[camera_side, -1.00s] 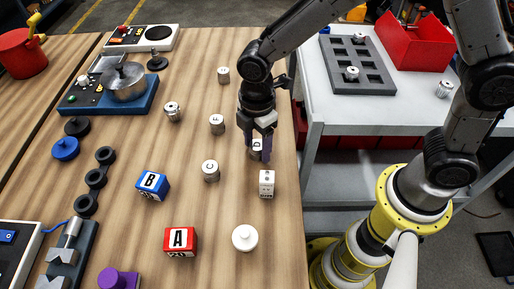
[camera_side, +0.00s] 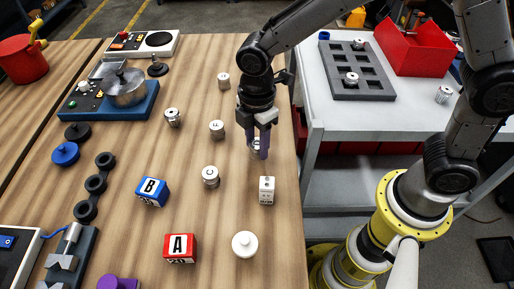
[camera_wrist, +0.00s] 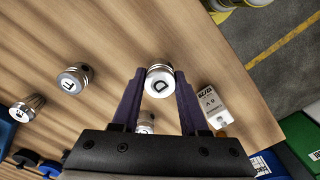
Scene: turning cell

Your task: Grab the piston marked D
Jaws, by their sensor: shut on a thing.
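The piston marked D (camera_wrist: 159,84) is a silver cylinder with a white top bearing a black D. In the wrist view it sits between the two purple fingers of my gripper (camera_wrist: 155,92), one finger against each side. In the side view my gripper (camera_side: 259,150) points down near the table's right edge, shut on this piston, and its fingers hide most of it. I cannot tell whether the piston touches the table. Piston C (camera_side: 210,176) stands to the left and nearer the camera, and piston F (camera_side: 217,129) stands to the left.
More pistons (camera_side: 172,117) (camera_side: 223,81) stand on the wooden table. A white block (camera_side: 267,190) stands close in front of my gripper. Blue block B (camera_side: 153,191), red block A (camera_side: 181,247) and a white round knob (camera_side: 245,244) are nearer. A grey tray (camera_side: 342,83) lies on the side table.

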